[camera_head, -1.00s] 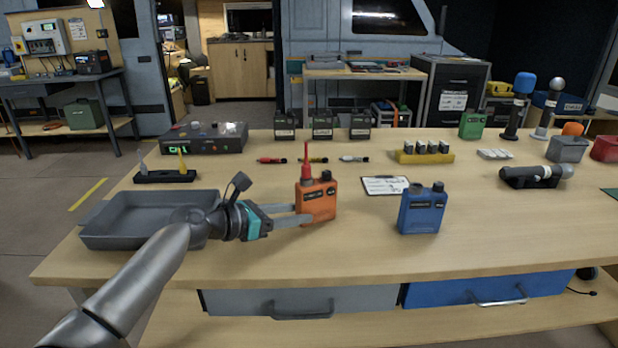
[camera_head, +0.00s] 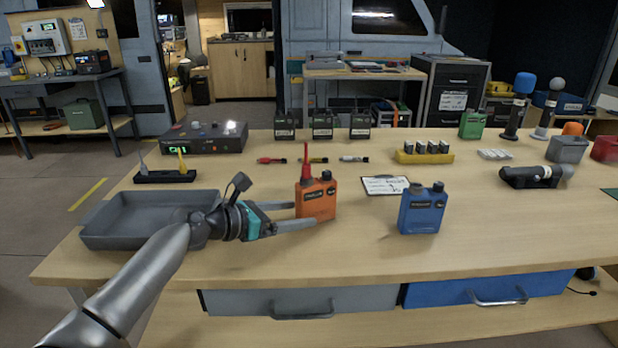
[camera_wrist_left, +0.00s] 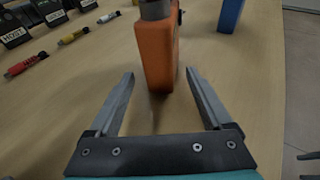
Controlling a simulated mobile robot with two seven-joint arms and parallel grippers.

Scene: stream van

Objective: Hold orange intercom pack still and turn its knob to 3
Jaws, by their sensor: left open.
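In the left wrist view the orange pack (camera_wrist_left: 157,55) stands just beyond the fingertips. My right gripper is not in view.
A blue intercom pack (camera_head: 421,211) stands to the right, and a clipboard (camera_head: 385,185) lies behind it. A grey tray (camera_head: 110,229) sits under my left arm. The table front between the packs is clear.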

